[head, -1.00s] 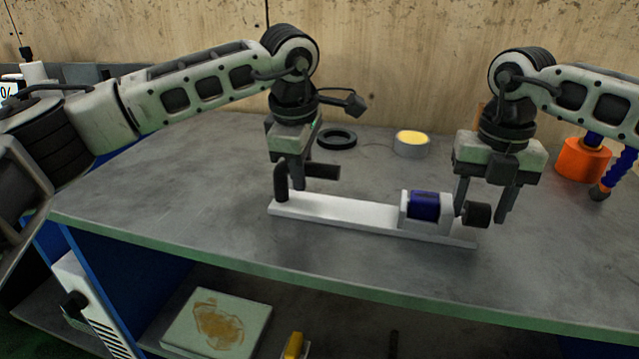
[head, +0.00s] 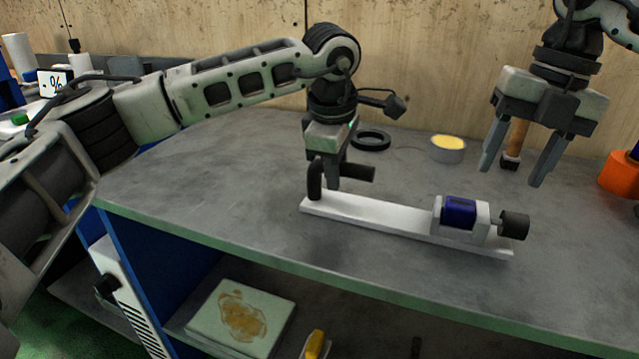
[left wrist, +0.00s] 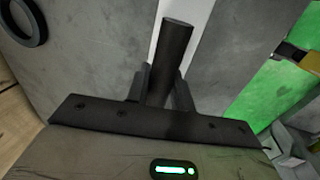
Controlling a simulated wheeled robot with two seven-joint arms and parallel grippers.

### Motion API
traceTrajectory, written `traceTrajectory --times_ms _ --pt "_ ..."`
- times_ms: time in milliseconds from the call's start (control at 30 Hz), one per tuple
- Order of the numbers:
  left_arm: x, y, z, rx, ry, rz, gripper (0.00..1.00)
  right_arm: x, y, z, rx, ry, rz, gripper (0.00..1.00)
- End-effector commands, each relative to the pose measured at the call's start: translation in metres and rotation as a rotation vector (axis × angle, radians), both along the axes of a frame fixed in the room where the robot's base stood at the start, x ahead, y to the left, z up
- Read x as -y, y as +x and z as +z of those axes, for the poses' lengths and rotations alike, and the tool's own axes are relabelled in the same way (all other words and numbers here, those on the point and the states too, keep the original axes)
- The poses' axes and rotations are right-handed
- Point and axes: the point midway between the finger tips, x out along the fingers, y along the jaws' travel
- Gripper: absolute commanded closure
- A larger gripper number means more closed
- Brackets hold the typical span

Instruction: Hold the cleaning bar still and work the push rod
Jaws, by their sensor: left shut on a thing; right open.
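The cleaning bar (head: 375,214) is a long white plate lying on the grey table. A black L-shaped handle (head: 315,182) stands at its left end. A dark blue cylinder (head: 459,212) sits in a white block at its right end. The push rod's black knob (head: 514,226) sticks out to the right of that block. My left gripper (head: 332,180) is shut on the handle, and the left wrist view shows the black handle (left wrist: 172,55) between its fingers. My right gripper (head: 516,168) is open and empty, raised above and behind the knob.
A black ring (head: 371,140) and a round tin with yellow contents (head: 448,149) lie behind the bar. A wooden-handled brush (head: 515,143) and an orange object (head: 622,176) stand at the back right. The table (head: 215,195) left of the bar is clear.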

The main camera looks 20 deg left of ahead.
Motion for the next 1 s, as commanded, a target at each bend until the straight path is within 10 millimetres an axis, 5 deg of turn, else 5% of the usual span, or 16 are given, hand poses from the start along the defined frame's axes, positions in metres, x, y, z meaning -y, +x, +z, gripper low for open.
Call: traceTrajectory --times_ms 533,1000 --pt "0.000 0.000 0.000 0.002 0.002 0.002 1.00 -0.092 -0.046 -0.043 -0.158 0.346 0.119 0.47" --pt "-0.001 0.000 0.000 0.001 0.003 0.003 1.00 -0.166 -0.105 -0.044 -0.369 0.735 0.147 0.47"
